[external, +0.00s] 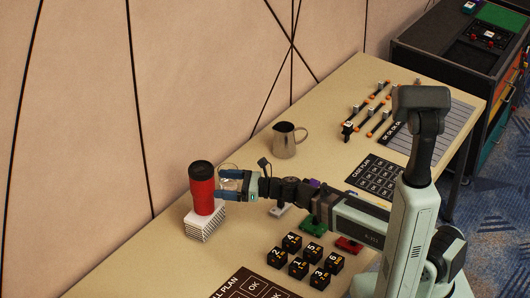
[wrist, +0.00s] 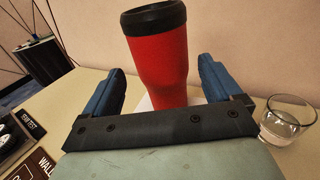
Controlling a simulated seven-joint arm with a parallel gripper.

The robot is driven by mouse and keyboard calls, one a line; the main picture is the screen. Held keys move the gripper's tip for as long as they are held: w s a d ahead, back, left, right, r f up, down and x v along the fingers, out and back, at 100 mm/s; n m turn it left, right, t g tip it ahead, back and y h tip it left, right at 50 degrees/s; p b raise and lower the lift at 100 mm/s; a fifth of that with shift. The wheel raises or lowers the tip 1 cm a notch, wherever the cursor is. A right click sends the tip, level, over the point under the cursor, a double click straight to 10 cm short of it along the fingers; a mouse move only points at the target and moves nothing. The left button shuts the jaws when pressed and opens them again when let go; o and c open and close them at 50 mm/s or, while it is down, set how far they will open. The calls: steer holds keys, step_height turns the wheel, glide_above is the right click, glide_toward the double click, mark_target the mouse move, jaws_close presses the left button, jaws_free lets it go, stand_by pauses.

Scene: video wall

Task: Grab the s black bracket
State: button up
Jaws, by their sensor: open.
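I cannot clearly pick out a black bracket in either view. A small dark upright piece (external: 347,129) stands at the near end of the orange-and-white parts, but I cannot tell whether it is a bracket. My gripper (external: 230,183) is open, its blue fingers pointing at a red tumbler (external: 202,192) with a black lid. The tumbler stands upright on a white ridged block (external: 204,225). In the wrist view my gripper's fingers (wrist: 161,66) flank the tumbler (wrist: 160,65) to left and right, with gaps on both sides. No grip on it shows.
A clear glass (wrist: 285,122) stands right of the fingers. A metal pitcher (external: 287,140) stands behind my arm. Several black numbered cubes (external: 298,268), a green piece (external: 313,226) and a red piece (external: 348,245) lie nearer. The wall (external: 110,100) borders the table.

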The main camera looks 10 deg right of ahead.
steer(key=c, duration=0.4)
steer(key=shift+w, duration=0.1)
steer(key=shift+c, duration=0.2)
